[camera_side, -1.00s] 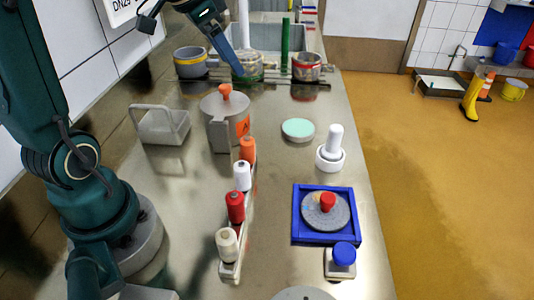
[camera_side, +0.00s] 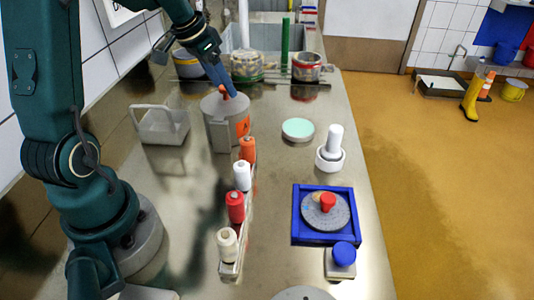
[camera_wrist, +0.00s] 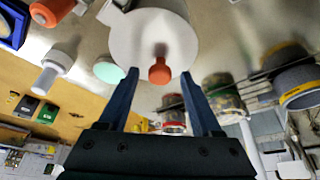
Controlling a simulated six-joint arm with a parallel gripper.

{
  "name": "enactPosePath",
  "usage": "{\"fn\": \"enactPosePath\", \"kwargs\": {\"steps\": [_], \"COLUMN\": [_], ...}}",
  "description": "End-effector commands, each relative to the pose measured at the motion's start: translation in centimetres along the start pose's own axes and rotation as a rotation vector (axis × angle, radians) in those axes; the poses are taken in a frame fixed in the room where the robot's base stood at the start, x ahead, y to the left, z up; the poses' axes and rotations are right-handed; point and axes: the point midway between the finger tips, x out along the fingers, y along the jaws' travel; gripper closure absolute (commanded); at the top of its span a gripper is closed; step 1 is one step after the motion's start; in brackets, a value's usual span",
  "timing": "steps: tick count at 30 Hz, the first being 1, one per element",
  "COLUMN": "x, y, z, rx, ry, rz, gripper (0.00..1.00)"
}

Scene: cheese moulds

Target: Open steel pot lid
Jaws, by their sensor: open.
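The steel pot (camera_side: 220,130) stands on the steel counter, with its grey lid (camera_side: 213,105) on top. The lid has an orange knob (camera_side: 229,91), and the pot wall carries an orange label. In the side view my gripper (camera_side: 228,90) points down at the knob, its blue fingers beside it. In the wrist view the knob (camera_wrist: 159,72) lies between the two open fingers of my gripper (camera_wrist: 160,80), and the round lid (camera_wrist: 150,35) fills the area behind. I cannot tell whether a finger touches the knob.
A row of bottles with an orange one (camera_side: 248,149) stands close in front of the pot. A grey carrier (camera_side: 162,125) is to its left, a mint-topped disc (camera_side: 298,129) to its right. Small pots (camera_side: 307,67) stand behind. The counter's right side has free room.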

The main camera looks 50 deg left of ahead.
Motion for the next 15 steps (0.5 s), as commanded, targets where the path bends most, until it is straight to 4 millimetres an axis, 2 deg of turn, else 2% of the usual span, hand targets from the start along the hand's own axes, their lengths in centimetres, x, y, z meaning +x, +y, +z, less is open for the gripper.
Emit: {"fn": "enactPosePath", "kwargs": {"steps": [2, 6, 7, 15], "x": [-0.02, -0.03, -0.03, -0.05], "y": [0.01, 0.01, 0.0, -0.01], "z": [0.0, 0.0, 0.0, 0.0], "rx": [0.0, 0.0, 0.0, 0.001], "ry": [0.0, 0.0, 0.0, 0.0], "rz": [0.0, 0.0, 0.0, -0.001], "gripper": [0.38, 0.92, 1.0, 1.0]}}
